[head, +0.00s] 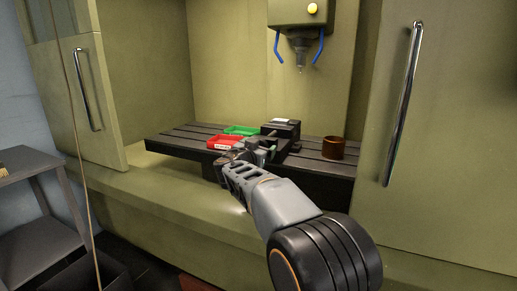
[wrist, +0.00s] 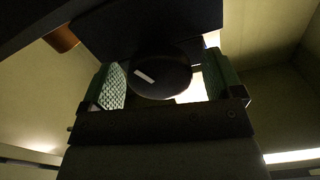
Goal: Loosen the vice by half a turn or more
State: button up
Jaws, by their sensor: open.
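The dark vice (head: 284,130) stands on the slotted machine table, with a light-coloured piece on its top. In the wrist view the dark vice body (wrist: 150,25) fills the upper middle. A round black knob-like end (wrist: 160,78) with a small white mark is in front of it; I cannot tell the handle's full shape. My gripper (wrist: 163,74) is open, with one textured green finger pad on each side of this round end. Gaps show beside it. In the head view my gripper (head: 258,150) is at the near side of the vice, where my arm partly hides the vice's front.
A red tray (head: 225,143) and a green tray (head: 241,130) are left of the vice. A brown cup (head: 333,148) stands right of it. The spindle (head: 299,55) hangs above. Doors with long handles (head: 403,105) flank the opening. The table's left part (head: 180,138) is clear.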

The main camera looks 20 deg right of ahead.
jog(key=c, duration=0.9)
jog(key=shift+f+n+b, duration=0.15)
jog(key=shift+n+b, duration=0.15)
jog(key=shift+b, duration=0.15)
